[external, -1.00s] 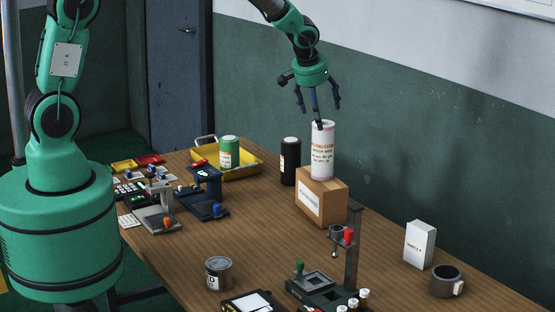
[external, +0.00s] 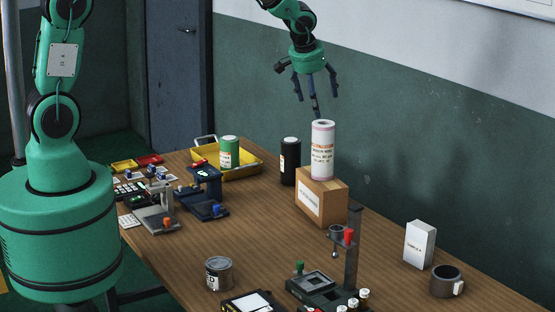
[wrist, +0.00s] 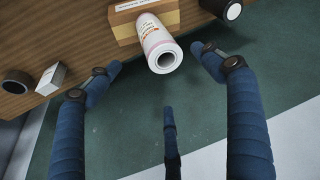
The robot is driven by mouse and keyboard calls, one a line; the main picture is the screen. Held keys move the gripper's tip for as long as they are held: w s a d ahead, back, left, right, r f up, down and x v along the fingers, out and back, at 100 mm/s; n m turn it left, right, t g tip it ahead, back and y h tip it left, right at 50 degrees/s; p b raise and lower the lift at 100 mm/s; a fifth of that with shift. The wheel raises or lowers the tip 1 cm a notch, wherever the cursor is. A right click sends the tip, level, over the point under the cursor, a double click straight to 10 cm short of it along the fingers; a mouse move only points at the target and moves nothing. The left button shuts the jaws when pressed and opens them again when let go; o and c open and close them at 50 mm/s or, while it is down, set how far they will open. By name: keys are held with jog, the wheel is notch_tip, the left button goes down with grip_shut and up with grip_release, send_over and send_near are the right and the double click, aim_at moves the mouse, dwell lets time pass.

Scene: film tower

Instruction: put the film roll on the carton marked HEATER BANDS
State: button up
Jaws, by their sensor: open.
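The film roll (external: 322,150) is a pale pinkish-white cylinder with a printed label. It stands upright on top of a brown carton (external: 309,207) with a white label too small to read in the external view. In the wrist view the roll (wrist: 156,40) shows its hollow end towards the camera, with part of the carton (wrist: 125,30) behind it. My gripper (external: 315,96) is above the roll, a little to its left. Its fingers are spread, empty and apart from the roll.
A black cylinder (external: 290,162) stands just left of the carton. A yellow tray (external: 250,171) holds a green roll (external: 229,152). A test stand (external: 353,255), a white box (external: 419,244) and a dark mug (external: 446,281) are nearer the front. The wall is close behind the table.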

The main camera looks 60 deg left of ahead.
jog(key=s+a+r+m, duration=0.1)
jog(key=s+r+m, duration=0.1)
jog(key=s+r, duration=1.95)
jog(key=s+r+m+h, duration=0.1)
jog(key=s, duration=1.3)
jog(key=s+d+r+m+t, duration=0.1)
jog(key=s+r, duration=0.1)
jog(key=s, duration=1.2)
jog(key=shift+s+d+t+h, duration=0.15)
jog(key=shift+d+t+h, duration=0.15)
jog(key=shift+h, duration=0.1)
notch_tip(320, 180, down, 10)
jog(key=b, duration=1)
